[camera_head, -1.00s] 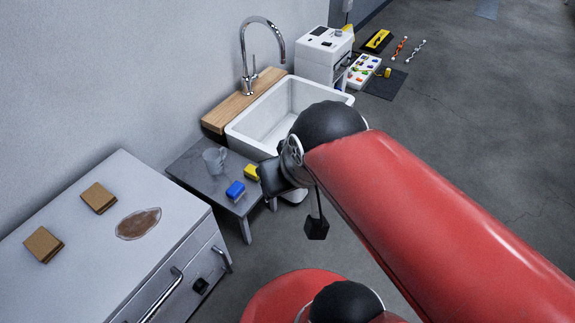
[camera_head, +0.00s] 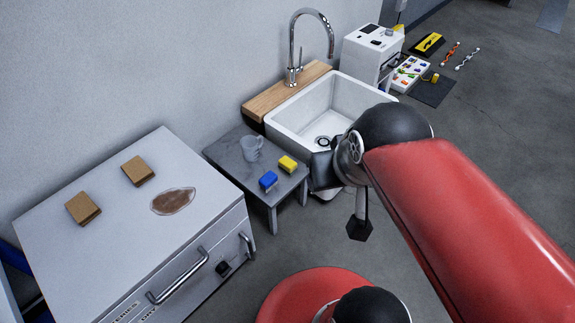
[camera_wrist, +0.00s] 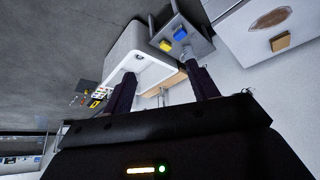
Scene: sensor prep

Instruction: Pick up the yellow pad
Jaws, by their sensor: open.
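The yellow pad (camera_head: 288,163) lies on a small grey table (camera_head: 230,158) between the white cabinet and the sink in the head view. A blue pad (camera_head: 268,181) lies just in front of it, and a clear mug (camera_head: 251,147) stands behind them. The yellow pad also shows in the wrist view (camera_wrist: 166,46), beside the blue pad (camera_wrist: 180,34). My gripper is mostly hidden behind my wrist in the head view, right of the table. In the wrist view my gripper (camera_wrist: 165,88) is open and empty, its two fingers apart, with the pads some distance beyond the fingertips.
A white sink (camera_head: 275,128) with a tall chrome faucet (camera_head: 296,45) stands behind the table. A white cabinet (camera_head: 95,245) at left carries brown sponges (camera_head: 138,170) and a brown spill (camera_head: 173,201). A white machine (camera_head: 365,60) stands past the sink.

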